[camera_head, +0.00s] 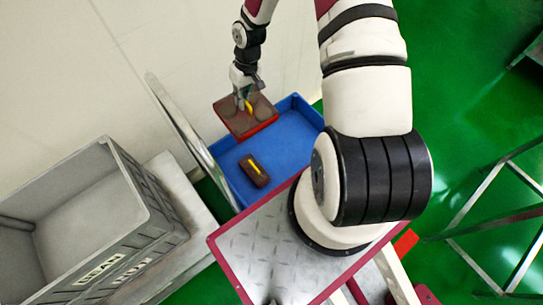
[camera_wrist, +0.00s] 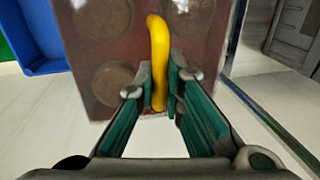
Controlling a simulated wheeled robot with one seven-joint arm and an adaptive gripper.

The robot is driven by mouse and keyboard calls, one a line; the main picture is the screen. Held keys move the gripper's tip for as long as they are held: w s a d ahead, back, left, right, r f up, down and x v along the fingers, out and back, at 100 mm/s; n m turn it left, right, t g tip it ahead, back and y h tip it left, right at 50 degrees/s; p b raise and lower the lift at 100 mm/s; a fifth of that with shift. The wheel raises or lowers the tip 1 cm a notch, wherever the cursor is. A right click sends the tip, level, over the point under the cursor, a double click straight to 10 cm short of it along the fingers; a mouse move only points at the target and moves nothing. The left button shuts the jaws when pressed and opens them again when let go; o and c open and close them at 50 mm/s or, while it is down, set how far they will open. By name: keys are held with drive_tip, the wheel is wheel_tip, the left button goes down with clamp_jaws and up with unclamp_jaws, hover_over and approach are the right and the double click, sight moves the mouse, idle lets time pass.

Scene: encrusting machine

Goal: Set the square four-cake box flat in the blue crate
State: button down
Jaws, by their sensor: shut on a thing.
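The square four-cake box (camera_head: 243,121) is dark red-brown with round cakes under a clear top and a yellow handle. My gripper (camera_head: 243,96) is shut on the yellow handle and holds the box over the far left part of the blue crate (camera_head: 228,186). The box looks roughly level; its exact height above the crate is hard to tell. In the wrist view, the box (camera_wrist: 143,45) shows its round cakes, and my gripper's green-lined fingers (camera_wrist: 161,95) close around the handle. The blue crate (camera_wrist: 42,66) shows at the upper left there.
A smaller brown box (camera_head: 256,176) with a yellow handle lies in the crate's near left part. A metal rail (camera_head: 180,125) runs along the crate's left side. A large grey bin (camera_head: 125,215) stands at the left. The crate's right part is bare.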

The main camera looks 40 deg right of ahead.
drive_tip(key=s+d+f+b, duration=0.1)
drive_tip(key=d+f+b, duration=0.3)
drive_tip(key=f+b, duration=0.6)
drive_tip(key=s+d+f+b, duration=0.1)
drive_tip(key=d+f+b, duration=0.3)
drive_tip(key=f+b, duration=0.6)
drive_tip(key=s+d+f+b, duration=0.1)
drive_tip(key=d+f+b, duration=0.2)
drive_tip(key=f+b, duration=0.7)
drive_tip(key=shift+s+d+f+b, duration=0.1)
drive_tip(key=shift+d+f+b, duration=0.1)
drive_tip(key=shift+f, duration=3.05)
drive_tip(key=shift+d+f+b, duration=0.15)
drive_tip(key=shift+d+f, duration=0.05)
drive_tip(key=shift+f, duration=3)
drive_tip(key=shift+f, duration=0.1)
drive_tip(key=c, duration=2)
unclamp_jaws()
drive_tip(key=o, duration=0.3)
